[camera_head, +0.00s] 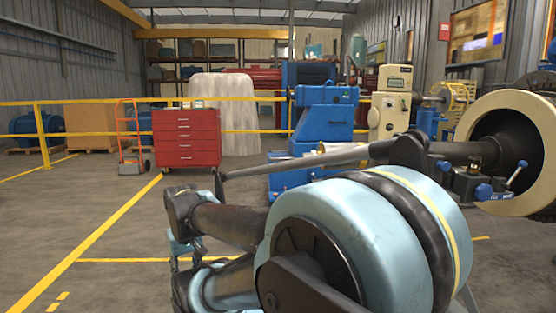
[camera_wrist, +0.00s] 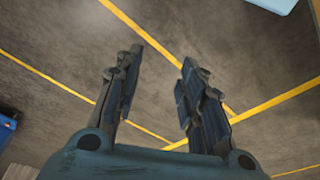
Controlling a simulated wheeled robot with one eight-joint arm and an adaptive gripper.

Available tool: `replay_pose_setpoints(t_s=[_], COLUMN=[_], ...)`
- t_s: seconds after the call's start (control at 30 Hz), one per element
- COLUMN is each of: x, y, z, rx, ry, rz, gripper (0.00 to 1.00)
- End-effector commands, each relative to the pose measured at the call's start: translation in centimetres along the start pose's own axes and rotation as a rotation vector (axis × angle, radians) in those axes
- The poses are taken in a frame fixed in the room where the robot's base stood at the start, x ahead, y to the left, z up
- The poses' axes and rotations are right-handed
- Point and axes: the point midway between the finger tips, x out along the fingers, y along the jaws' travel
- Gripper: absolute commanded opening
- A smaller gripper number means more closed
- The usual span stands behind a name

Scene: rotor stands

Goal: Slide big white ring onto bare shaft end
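A large cream-white ring (camera_head: 484,112) stands upright at the right edge of the head view, partly cut off by the frame. A dark horizontal shaft (camera_head: 455,152) reaches left from the ring's dark middle. I cannot tell how the ring and shaft are joined, or which shaft end is bare. My gripper (camera_wrist: 162,58) is open and empty in the wrist view, with only bare floor between and beyond its fingers. It is apart from the ring and the shaft, neither of which shows in the wrist view. My arm covers the lower middle of the head view.
A stand with blue-handled clamps (camera_head: 470,184) is below the shaft. A long grey rod (camera_head: 300,163) crosses behind my arm. A blue machine (camera_head: 325,115) and a red drawer cabinet (camera_head: 187,140) stand farther back. The yellow-lined floor (camera_head: 80,215) at left is clear.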

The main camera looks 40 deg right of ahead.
Motion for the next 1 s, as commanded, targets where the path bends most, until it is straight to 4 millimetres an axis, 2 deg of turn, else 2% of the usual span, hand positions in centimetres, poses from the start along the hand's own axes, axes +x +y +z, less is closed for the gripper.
replay_pose_setpoints(t_s=[0.13,0.2,0.37,0.67,1.0], x=[0.0,-0.7,-1.7,-5.5,-10.2], y=[0.0,0.2,2.4,11.0,21.4], z=[0.0,0.6,-0.9,-5.8,-11.2], rx=[0.001,0.014,0.128,0.565,1.056], ry=[0.0,0.01,0.002,0.031,0.191], rz=[0.001,0.009,0.083,0.367,0.708], gripper=[0.37,0.37,0.37,0.37,0.37])
